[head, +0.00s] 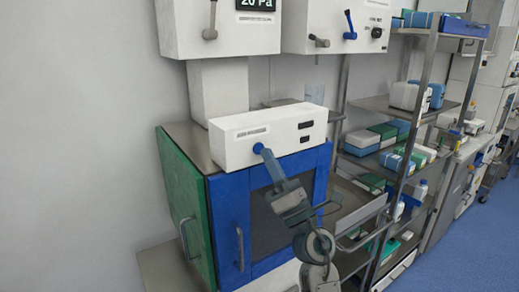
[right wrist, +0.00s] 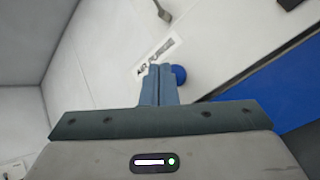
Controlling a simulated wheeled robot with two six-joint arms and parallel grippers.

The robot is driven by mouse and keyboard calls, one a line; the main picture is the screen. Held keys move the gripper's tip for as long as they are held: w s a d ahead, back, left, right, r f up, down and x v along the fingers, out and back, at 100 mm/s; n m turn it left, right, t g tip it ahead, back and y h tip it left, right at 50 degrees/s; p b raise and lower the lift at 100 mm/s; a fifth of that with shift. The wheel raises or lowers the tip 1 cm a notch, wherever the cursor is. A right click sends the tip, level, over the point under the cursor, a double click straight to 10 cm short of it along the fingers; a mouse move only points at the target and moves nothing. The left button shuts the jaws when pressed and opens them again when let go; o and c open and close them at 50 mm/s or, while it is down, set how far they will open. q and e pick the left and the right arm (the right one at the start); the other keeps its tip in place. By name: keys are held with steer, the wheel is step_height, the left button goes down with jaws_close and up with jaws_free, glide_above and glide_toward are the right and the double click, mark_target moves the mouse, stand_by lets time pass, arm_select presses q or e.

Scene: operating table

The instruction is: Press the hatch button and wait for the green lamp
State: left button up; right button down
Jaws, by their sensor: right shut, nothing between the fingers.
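The hatch is a box with a blue-framed front door (head: 231,262) and a green side (head: 183,190). A white control box (head: 235,150) sits on top of it. A round blue button (right wrist: 179,74) shows in the right wrist view, just right of my fingertips and partly behind them. My right gripper (head: 265,157) is shut and empty, its tips at the white box's front face; I cannot tell whether they touch the button. It also shows in the right wrist view (right wrist: 159,72). No lit green lamp shows on the box. My left gripper is out of view.
Two dark panels (head: 306,139) are on the box front, and a printed label (right wrist: 157,55) is near the button. White wall units (head: 222,28) with levers hang above. A metal shelf rack (head: 395,185) with boxes stands close on the right. Blue floor (head: 470,250) lies beyond.

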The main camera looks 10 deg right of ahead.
steer(key=shift+w, duration=0.1)
stand_by(0.7)
steer(key=shift+w+a, duration=0.15)
steer(key=shift+w, duration=0.15)
steer(key=shift+w+a, duration=0.1)
steer(key=shift+w, duration=0.25)
stand_by(0.6)
steer(key=shift+s, duration=0.1)
steer(key=shift+s+d, duration=0.25)
steer(key=shift+s, duration=0.45)
steer(key=s, duration=0.1)
steer(key=s+d+p, duration=0.1)
steer(key=s, duration=0.2)
steer(key=shift+s+d+p, duration=0.3)
steer(key=shift+d+p, duration=0.05)
